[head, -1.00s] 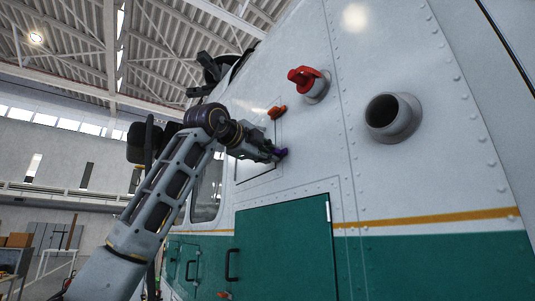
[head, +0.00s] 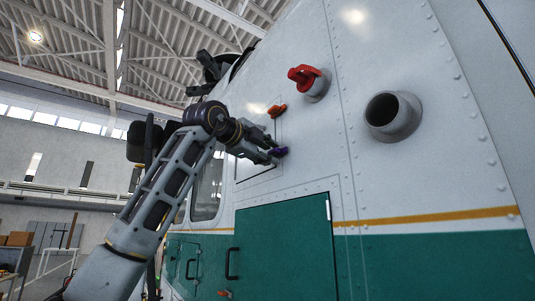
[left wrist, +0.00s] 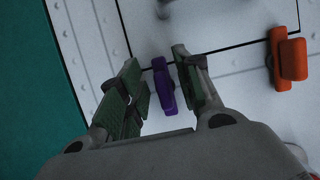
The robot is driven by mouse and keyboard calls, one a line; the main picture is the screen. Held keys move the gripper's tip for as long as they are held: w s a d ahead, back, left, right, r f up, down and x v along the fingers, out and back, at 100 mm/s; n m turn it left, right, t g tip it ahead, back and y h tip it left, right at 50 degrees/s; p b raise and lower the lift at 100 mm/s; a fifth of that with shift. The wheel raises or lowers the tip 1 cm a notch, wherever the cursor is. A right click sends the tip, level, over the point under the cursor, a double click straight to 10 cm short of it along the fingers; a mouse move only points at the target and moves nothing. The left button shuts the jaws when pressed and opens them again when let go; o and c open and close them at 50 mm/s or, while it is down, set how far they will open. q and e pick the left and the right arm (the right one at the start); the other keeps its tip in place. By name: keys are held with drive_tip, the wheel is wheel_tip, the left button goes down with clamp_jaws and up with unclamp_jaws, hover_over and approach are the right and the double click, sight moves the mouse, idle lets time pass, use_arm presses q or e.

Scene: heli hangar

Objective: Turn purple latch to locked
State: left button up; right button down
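The purple latch (head: 280,152) sits on the white side of the helicopter, at the edge of an outlined panel. In the left wrist view the purple latch (left wrist: 164,86) stands lengthwise between the fingers of my left gripper (left wrist: 156,88). The right finger is close beside it and a wider gap lies on the other side; I cannot tell whether the right finger touches. In the head view my left gripper (head: 270,149) is at the latch with its fingers apart. My right gripper is out of view.
An orange latch (head: 277,111) is on the same panel above the purple one; it also shows in the left wrist view (left wrist: 289,58). A red handle (head: 304,76) and a round pipe opening (head: 392,116) stick out to the right. A green door (head: 285,245) lies below.

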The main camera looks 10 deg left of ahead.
use_arm(q)
drive_tip(key=v, duration=1.1)
drive_tip(key=shift+s+a, duration=0.15)
drive_tip(key=shift+s, duration=0.15)
drive_tip(key=shift+f, duration=0.1)
idle(0.5)
